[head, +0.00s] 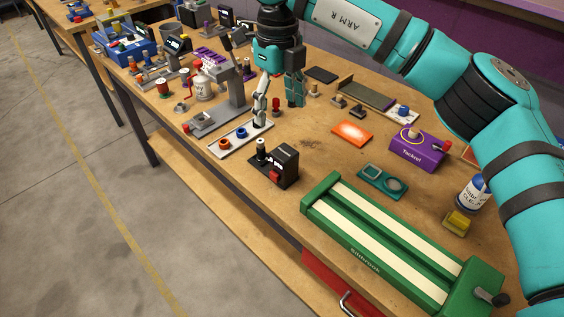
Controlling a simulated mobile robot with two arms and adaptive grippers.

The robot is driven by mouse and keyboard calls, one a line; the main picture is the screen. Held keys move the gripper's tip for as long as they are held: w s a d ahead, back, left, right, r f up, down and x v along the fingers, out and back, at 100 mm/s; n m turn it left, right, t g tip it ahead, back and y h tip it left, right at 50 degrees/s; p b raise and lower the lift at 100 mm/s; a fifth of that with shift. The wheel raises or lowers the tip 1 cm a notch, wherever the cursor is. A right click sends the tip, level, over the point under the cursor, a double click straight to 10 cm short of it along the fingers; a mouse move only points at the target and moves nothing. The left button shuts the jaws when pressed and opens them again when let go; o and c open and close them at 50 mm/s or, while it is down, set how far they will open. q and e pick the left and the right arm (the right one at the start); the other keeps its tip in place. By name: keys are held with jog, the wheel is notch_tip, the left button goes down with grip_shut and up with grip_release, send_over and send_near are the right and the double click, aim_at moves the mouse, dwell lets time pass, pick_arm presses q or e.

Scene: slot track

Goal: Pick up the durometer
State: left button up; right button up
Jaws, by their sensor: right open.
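I cannot tell for sure which object is the durometer; several small instruments stand on the workbench (318,150). My right gripper (295,101) is open and points down over the back middle of the bench, and I see nothing held in it. A small red-topped piece (276,105) stands just left of its fingertips. A small knobbed piece (313,90) is just to their right, and two dark knobbed pieces (338,101) (357,110) lie farther right. My left gripper is out of view.
A green track fixture (365,254) fills the front right. A black box with a red part (284,167), an orange plate (352,132), a purple box (418,151) and a bottle (470,194) stand around. Grey stands and small tools crowd the left. Bare wood lies below the gripper.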

send_over(281, 150)
jog(key=f, duration=0.5)
jog(key=shift+s+f+p, duration=0.1)
jog(key=shift+s+p, duration=0.15)
jog(key=shift+p, duration=0.05)
jog(key=shift+f, duration=0.8)
jog(key=f, duration=0.1)
jog(key=f+p, duration=0.1)
jog(key=f, duration=0.1)
jog(key=shift+w+f, duration=0.3)
jog(key=shift+f, duration=0.55)
jog(key=shift+c, duration=0.8)
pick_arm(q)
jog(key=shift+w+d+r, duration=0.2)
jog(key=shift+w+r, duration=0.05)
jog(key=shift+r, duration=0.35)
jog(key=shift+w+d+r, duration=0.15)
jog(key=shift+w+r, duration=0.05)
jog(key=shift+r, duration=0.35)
pick_arm(e)
jog(key=shift+r, duration=0.1)
grip_shut()
